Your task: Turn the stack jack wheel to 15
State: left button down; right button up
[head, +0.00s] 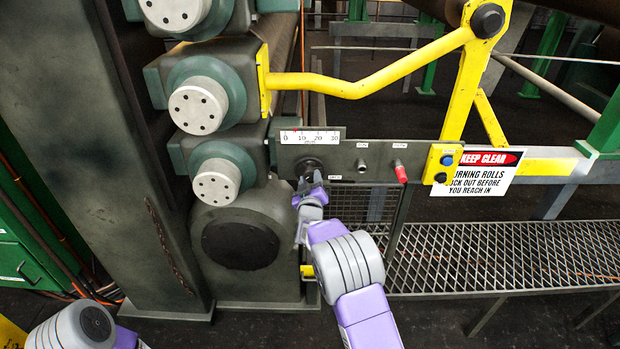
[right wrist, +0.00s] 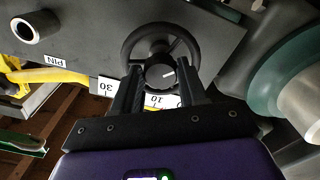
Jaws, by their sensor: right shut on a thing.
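The dark jack wheel (head: 307,166) sits on the grey panel, below the white scale (head: 309,137) marked 0 to 30. A small red pointer (head: 295,130) stands between 0 and 10 on the scale. My right gripper (head: 309,186) is at the wheel and partly covers it. In the right wrist view the wheel (right wrist: 160,29) shows as a spoked ring. My left gripper is not in view.
A pin socket (head: 362,167) and a red-tipped pin (head: 400,171) stick out right of the wheel. A yellow guard bar (head: 365,88) passes above. Rolls with bolted end caps (head: 217,181) stand at the left. A mesh walkway (head: 500,255) runs below right.

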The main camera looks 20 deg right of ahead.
jog(key=n+p, duration=0.1)
jog(key=n, duration=0.3)
jog(key=shift+r+n, duration=0.15)
jog(key=shift+n, duration=0.25)
jog(key=n, duration=0.4)
jog(key=shift+p, duration=0.4)
jog(key=n, duration=0.4)
jog(key=n+b, duration=0.1)
jog(key=n, duration=0.2)
jog(key=shift+n, duration=0.4)
jog(key=n+b, duration=0.2)
jog(key=n, duration=0.2)
jog(key=shift+r+b, duration=0.1)
jog(key=shift+b, duration=0.3)
jog(key=n+b, duration=0.3)
jog(key=n, duration=0.2)
jog(key=shift+a+n+b, duration=0.1)
jog(key=shift+n+b, duration=0.2)
jog(key=shift+n, duration=0.1)
jog(key=n+b, duration=0.3)
jog(key=n, duration=0.2)
jog(key=shift+a, duration=0.1)
jog(key=n+b, duration=0.3)
jog(key=n, duration=0.2)
jog(key=n+b, duration=0.2)
jog(key=n, duration=0.1)
jog(key=shift+w+a+n, duration=0.1)
jog(key=shift+n, duration=0.2)
jog(key=n, duration=1.8)
